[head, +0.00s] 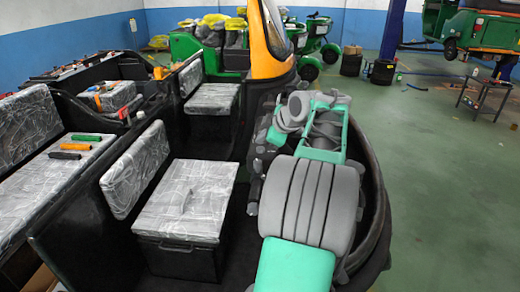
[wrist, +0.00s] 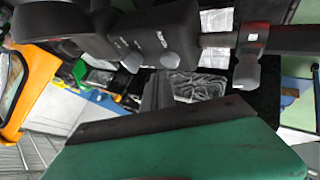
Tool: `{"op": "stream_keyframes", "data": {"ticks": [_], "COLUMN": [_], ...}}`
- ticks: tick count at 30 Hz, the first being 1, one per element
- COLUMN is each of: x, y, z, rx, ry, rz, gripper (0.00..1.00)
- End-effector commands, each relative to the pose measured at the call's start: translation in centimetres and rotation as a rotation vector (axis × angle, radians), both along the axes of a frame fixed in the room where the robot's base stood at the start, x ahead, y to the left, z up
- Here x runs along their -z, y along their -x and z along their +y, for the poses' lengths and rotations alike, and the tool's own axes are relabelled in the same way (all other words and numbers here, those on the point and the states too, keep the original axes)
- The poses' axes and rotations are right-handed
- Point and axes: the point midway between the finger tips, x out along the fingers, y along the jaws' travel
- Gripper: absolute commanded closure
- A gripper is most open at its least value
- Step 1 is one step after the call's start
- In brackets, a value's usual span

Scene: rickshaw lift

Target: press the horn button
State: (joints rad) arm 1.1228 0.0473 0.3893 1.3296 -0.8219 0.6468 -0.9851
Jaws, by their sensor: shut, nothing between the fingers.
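In the wrist view a black handlebar switch housing (wrist: 150,35) crosses the top, with small white markings too blurred to read surely. A round grey button (wrist: 170,57) sits on its lower right, and another grey button (wrist: 132,62) sits further left. I cannot tell for certain which is the horn button. My gripper (wrist: 157,75) is shut and empty, its grey fingers pointing up just below the housing, between the two buttons in the picture. Whether it touches either is unclear. In the head view my arm covers the handlebar area, and my gripper and the buttons cannot be made out.
A handlebar lever with a red and grey clamp (wrist: 250,65) is right of the housing. In the head view a wrapped seat (head: 185,200) is left of my arm, and the rickshaw's dark rim (head: 375,220) curves around its right. Open green floor (head: 450,180) lies beyond.

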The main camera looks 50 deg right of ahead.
Motion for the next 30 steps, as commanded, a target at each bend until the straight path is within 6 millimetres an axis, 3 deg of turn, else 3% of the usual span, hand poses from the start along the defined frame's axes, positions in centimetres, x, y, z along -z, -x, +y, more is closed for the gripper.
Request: {"op": "stream_keyframes", "data": {"ticks": [30], "x": [1.3], "y": [-0.1], "z": [0.0], "rx": [0.0], "ry": [0.0], "rz": [0.0], "gripper": [1.0]}}
